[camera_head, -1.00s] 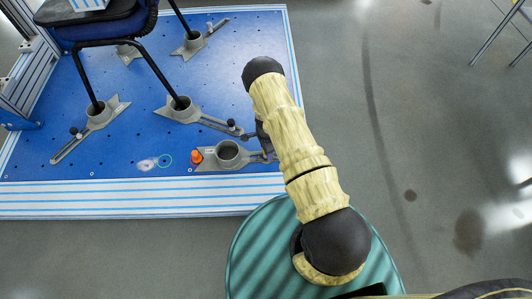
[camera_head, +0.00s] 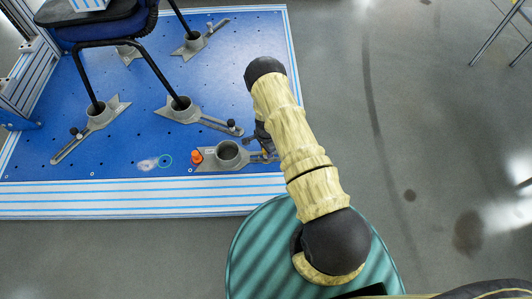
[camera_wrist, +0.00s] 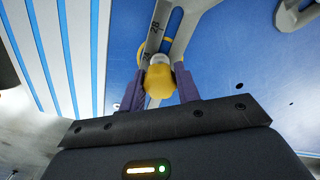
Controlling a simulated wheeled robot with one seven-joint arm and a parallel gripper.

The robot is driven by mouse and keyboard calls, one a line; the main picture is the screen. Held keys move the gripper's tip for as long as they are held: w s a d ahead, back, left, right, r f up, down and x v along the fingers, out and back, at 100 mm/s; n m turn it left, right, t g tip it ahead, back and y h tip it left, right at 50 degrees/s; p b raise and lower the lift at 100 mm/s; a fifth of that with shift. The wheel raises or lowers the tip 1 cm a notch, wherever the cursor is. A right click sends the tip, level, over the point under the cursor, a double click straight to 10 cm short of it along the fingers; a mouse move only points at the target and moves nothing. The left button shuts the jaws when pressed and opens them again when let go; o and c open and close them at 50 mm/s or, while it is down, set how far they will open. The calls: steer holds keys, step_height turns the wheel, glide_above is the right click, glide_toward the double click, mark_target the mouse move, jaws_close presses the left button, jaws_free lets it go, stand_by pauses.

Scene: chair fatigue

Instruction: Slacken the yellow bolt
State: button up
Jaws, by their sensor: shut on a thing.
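The yellow bolt (camera_wrist: 160,78) is in the middle of the wrist view, on the slotted grey arm of a metal fixture (camera_wrist: 184,22). My gripper (camera_wrist: 160,88) has its two purple fingers on either side of the bolt head and is shut on it. In the head view the grey fixture with its round cup (camera_head: 229,154) lies near the front edge of the blue plate. My gripper (camera_head: 266,150) is at the right end of that fixture, mostly hidden by my arm, and the bolt there is barely visible.
An orange knob (camera_head: 196,157) sits at the left end of the fixture. Other grey fixtures hold the legs of a chair (camera_head: 100,25) on the blue plate (camera_head: 130,195). Grey floor is open to the right, with thin metal legs (camera_head: 497,40) at the top right.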

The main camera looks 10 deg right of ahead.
steer(key=shift+n, duration=0.3)
steer(key=shift+n, duration=0.6)
steer(key=o, duration=0.6)
step_height(320, 180, up, 17)
steer(key=p, duration=0.6)
steer(key=shift+r+p, duration=0.2)
steer(key=shift+p, duration=0.15)
steer(key=shift+r, duration=0.1)
